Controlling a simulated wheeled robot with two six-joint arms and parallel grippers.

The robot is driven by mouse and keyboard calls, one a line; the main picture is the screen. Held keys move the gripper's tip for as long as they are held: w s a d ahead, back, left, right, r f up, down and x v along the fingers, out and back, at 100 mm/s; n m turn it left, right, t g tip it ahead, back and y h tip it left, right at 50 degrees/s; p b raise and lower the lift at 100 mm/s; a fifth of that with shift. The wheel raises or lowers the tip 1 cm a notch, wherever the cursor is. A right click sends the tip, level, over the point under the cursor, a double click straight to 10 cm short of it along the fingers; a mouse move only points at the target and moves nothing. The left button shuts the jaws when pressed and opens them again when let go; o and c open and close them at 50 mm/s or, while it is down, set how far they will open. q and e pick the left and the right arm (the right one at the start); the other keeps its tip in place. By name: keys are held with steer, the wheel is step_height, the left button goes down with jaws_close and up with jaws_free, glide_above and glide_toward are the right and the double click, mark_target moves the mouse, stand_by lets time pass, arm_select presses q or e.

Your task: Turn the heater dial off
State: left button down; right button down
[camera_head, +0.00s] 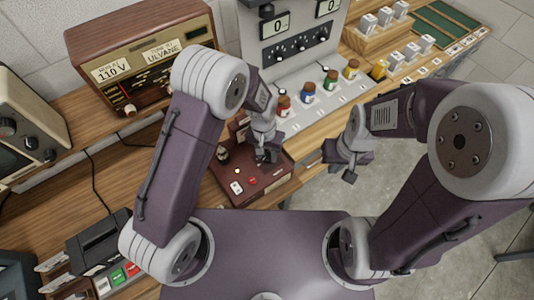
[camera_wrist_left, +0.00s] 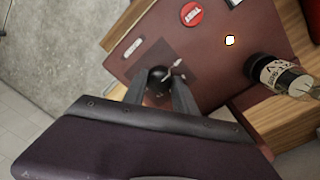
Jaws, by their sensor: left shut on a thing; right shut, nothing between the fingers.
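A maroon box (camera_head: 273,181) with controls on its top stands on the wooden bench. In the left wrist view its top (camera_wrist_left: 215,75) carries a small black round dial (camera_wrist_left: 156,75) with a pale pointer mark beside it. My left gripper (camera_head: 267,157) is down over the box, and its two fingers (camera_wrist_left: 158,92) are shut around the dial, one on each side. The fingers hide part of the dial, and I cannot read its setting. My right gripper (camera_head: 348,172) is shut and empty, apart from the box, to its right over the floor.
A round red button (camera_wrist_left: 192,14), a lit lamp (camera_wrist_left: 230,41) and a dark labelled bottle or tube (camera_wrist_left: 283,74) lie close to the dial. A wooden radio (camera_head: 140,55), small jars (camera_head: 308,91) and a grey metered panel (camera_head: 288,40) stand behind.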

arm_select(q)
steer(key=shift+w+d+r, duration=0.1)
steer(key=shift+w+r, duration=0.05)
steer(key=shift+w, duration=0.05)
steer(key=c, duration=1)
jaws_free()
steer(key=shift+s, duration=0.1)
step_height(320, 180, up, 9)
steer(key=b, duration=0.1)
steer(key=shift+a, duration=0.3)
steer(key=shift+a+b, duration=0.1)
steer(key=shift+b, duration=0.2)
